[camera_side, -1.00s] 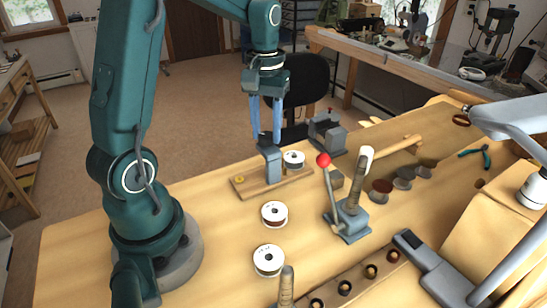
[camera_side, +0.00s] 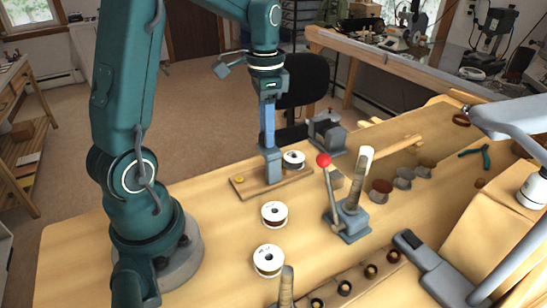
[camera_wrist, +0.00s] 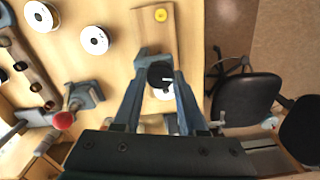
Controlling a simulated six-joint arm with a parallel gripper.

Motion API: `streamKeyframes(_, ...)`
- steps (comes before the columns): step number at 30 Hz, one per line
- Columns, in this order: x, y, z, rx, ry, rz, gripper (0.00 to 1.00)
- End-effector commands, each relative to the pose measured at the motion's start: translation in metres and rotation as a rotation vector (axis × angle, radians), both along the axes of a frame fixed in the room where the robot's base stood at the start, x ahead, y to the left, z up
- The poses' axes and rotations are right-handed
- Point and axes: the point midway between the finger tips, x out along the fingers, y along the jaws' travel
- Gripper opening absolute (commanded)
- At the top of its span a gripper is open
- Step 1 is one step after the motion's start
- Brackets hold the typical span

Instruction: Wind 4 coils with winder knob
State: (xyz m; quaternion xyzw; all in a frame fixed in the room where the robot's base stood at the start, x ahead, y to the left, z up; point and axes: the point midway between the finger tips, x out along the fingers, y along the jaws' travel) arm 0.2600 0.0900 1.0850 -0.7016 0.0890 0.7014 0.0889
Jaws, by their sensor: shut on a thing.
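The winder stands on a wooden base board (camera_side: 300,177), with a grey upright block (camera_side: 274,172) and a white-flanged spool (camera_side: 293,158) on its right side. My gripper (camera_side: 268,146) points down at the top of the block, its fingers seen edge-on in the side view. In the wrist view, its two fingers (camera_wrist: 160,80) close on either side of a dark round knob (camera_wrist: 159,74). The knob is hidden by the fingers in the side view. A yellow button (camera_side: 239,180) sits on the board's left end; it also shows in the wrist view (camera_wrist: 160,15).
Two white spools (camera_side: 274,214) (camera_side: 268,260) lie on the bench in front of the winder. A lever with a red ball (camera_side: 323,160) stands to the right. A row of small dark rings (camera_side: 371,270) sits in a wooden strip near the front. A black chair (camera_side: 302,85) is behind the bench.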

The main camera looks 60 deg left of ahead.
Motion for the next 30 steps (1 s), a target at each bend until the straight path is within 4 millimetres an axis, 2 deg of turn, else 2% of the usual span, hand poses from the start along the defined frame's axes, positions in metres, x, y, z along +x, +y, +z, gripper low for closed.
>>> streamKeyframes(30,-0.0009,0.0002,0.0006,0.000,0.003,-0.964,0.00)
